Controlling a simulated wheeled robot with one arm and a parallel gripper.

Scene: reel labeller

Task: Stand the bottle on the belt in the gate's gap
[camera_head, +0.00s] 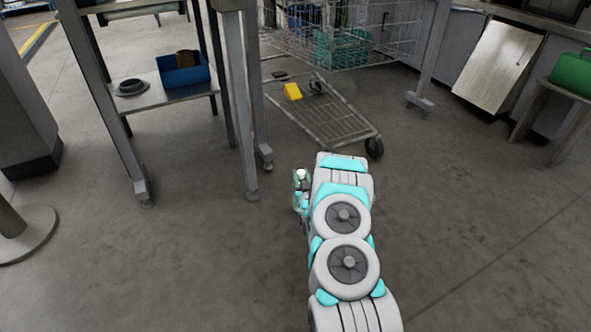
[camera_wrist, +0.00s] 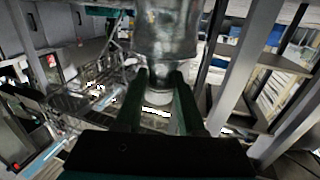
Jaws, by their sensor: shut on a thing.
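The bottle (camera_head: 300,186) shows in the head view just left of my arm, held in the air, its white cap up and its lower part partly hidden. In the wrist view the clear, shiny bottle (camera_wrist: 168,38) fills the top middle, its narrow neck and white cap pointing towards my gripper. My gripper (camera_wrist: 160,88) has its two dark green fingers closed on either side of the bottle's neck. In the head view my arm mostly hides the gripper. I cannot make out the belt or the gate's gap in either view.
A metal-legged stand (camera_head: 231,110) is at the left, with a shelf holding a blue bin (camera_head: 185,76) and a dark round part (camera_head: 131,88). A wire trolley (camera_head: 335,118) with a yellow item (camera_head: 292,91) stands ahead. A green box (camera_head: 573,73) is far right. Floor around my arm is clear.

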